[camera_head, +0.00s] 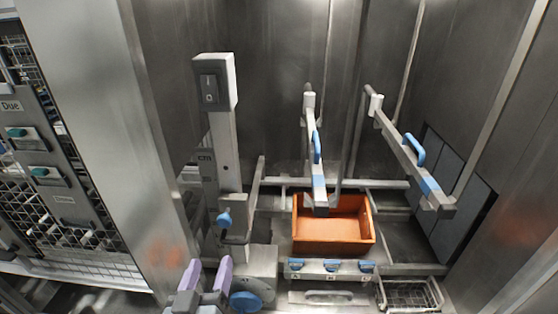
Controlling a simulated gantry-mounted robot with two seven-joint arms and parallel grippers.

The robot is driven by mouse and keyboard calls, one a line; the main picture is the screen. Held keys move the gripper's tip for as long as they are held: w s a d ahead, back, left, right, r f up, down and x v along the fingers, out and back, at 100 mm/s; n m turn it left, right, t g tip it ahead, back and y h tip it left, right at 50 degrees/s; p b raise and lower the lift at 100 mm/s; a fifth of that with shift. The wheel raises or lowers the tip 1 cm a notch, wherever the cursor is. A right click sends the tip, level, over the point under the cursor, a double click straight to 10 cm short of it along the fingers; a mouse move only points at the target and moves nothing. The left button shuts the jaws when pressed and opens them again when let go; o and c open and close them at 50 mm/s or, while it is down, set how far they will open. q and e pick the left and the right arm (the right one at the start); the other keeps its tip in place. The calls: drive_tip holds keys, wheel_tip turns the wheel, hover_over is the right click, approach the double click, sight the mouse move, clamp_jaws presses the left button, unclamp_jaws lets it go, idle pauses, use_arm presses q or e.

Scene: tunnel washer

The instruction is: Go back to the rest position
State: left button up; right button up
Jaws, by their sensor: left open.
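My left gripper (210,263) shows at the bottom, left of centre, with its two purple fingers spread apart and nothing visible between them. It is in front of the lower end of a grey post, to the left of a round dial with a blue knob (245,300). Whether it touches anything there I cannot tell. My right gripper is not in view.
An orange bin (335,246) sits inside the metal enclosure. Two hanging arms with blue handles (317,148) reach over that area. A switch post (226,150) stands left, a wire basket (410,296) lower right. A metal pillar (105,130) stands at left.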

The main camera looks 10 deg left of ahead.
use_arm(q)
drive_tip(key=s+a+f+m+g+h+p, duration=0.1)
drive_tip(key=s+f+m+g+h+p, duration=0.2)
drive_tip(key=s+f+m+g+p, duration=0.3)
drive_tip(key=s+f+g+p, duration=0.4)
drive_tip(key=s+f+g, duration=0.4)
drive_tip(key=s+f, duration=0.3)
drive_tip(key=shift+s+a+f+m, duration=0.15)
drive_tip(key=shift+s+f+m, duration=0.25)
drive_tip(key=shift+s, duration=0.5)
